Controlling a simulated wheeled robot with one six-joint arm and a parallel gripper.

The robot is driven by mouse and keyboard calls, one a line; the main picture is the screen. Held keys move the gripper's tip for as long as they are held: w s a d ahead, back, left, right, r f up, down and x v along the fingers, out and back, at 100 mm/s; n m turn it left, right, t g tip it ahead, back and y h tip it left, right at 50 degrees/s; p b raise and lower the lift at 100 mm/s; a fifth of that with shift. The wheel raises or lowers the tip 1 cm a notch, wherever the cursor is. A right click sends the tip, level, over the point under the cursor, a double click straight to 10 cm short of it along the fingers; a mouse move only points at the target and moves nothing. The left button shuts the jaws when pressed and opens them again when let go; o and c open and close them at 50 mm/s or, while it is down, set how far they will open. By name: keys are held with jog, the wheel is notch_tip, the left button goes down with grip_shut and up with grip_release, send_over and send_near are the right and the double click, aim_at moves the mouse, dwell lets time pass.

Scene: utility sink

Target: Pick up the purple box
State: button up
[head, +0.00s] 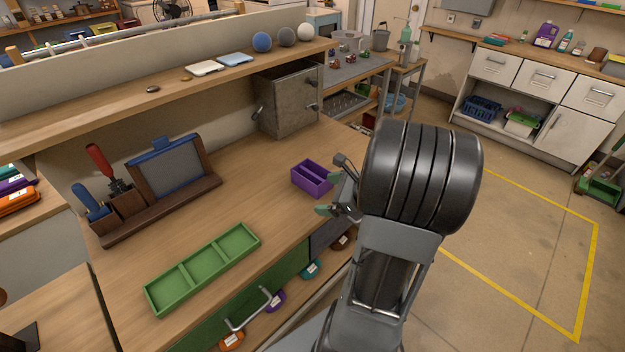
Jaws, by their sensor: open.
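The purple box (312,179) is a small open-topped container with a divider inside. It sits on the wooden workbench near its right edge, in the middle of the head view. My gripper (331,192) is just right of the box, with its jaws open and nothing seen between them. One finger is close to the right side of the box; I cannot tell whether it touches. My dark arm rises behind the gripper to the right and hides the bench edge there.
A green divided tray (203,268) lies on the bench at the front left. A grey metal cabinet (288,100) stands behind the box, under a wooden shelf (160,98). A tool holder with a blue-clipped panel (169,170) is at left. Bare bench lies left of the box.

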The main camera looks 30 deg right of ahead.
aim_at(326, 181)
jog(key=d+f+m+t+h, duration=0.1)
jog(key=d+m+t+h, duration=0.2)
jog(key=d+m, duration=0.3)
jog(key=x, duration=0.4)
jog(key=d+x, duration=0.1)
jog(key=shift+w+f, duration=0.3)
jog(key=shift+f, duration=0.25)
jog(key=shift+p+x, duration=0.4)
jog(key=shift+x, duration=2.85)
jog(key=shift+c, duration=0.2)
jog(key=c, duration=0.7)
jog(key=shift+r, duration=0.1)
jog(key=shift+c, duration=0.2)
